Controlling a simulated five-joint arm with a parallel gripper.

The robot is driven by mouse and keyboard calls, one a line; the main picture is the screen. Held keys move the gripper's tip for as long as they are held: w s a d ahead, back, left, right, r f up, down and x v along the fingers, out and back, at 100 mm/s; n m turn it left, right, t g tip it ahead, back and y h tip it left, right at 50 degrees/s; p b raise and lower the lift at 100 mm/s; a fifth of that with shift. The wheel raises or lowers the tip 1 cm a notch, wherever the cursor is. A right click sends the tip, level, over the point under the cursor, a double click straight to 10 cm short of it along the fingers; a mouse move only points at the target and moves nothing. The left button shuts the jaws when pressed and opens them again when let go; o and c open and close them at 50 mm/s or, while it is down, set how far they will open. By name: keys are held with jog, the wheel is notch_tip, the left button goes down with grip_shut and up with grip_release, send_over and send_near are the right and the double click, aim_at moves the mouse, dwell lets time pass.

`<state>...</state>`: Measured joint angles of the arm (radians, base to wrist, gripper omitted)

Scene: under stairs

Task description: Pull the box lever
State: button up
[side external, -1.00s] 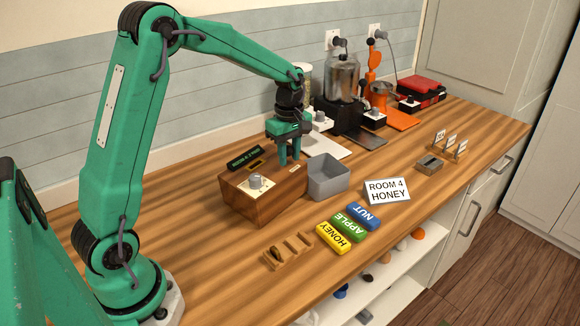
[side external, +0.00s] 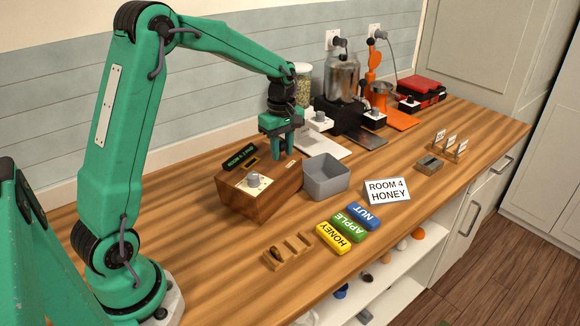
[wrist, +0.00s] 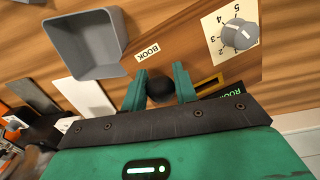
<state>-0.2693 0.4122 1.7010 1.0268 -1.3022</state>
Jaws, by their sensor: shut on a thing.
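The wooden box (side external: 238,200) stands on the counter, with a dial (side external: 254,180) and a dark display (side external: 241,156) on it. In the wrist view, the lever's black ball knob (wrist: 160,88) sits between the two green fingers of my gripper (wrist: 158,82), beside the BOOK label (wrist: 147,51). My gripper (side external: 283,145) is at the back of the box top in the side view, pointing down and shut on the knob. The fingers hide the knob in the side view, and the lever's shaft cannot be made out.
A grey open bin (side external: 326,180) stands against the box's right side. A ROOM 4 HONEY sign (side external: 387,192), coloured blocks (side external: 348,227) and a wooden rack (side external: 288,251) are in front. Appliances (side external: 345,90) stand behind to the right. The counter's front left is clear.

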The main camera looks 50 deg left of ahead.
jog(key=shift+s+a+r, duration=0.1)
jog(key=shift+s+a, duration=0.05)
jog(key=shift+a, duration=0.3)
jog(key=shift+s+a+r, duration=0.15)
jog(key=shift+s+a, duration=0.1)
jog(key=shift+a, duration=0.45)
jog(key=shift+s+a, duration=0.25)
jog(key=shift+a, duration=0.45)
jog(key=shift+s+a+r, duration=0.1)
jog(key=shift+s+a, duration=0.1)
jog(key=shift+a, duration=0.1)
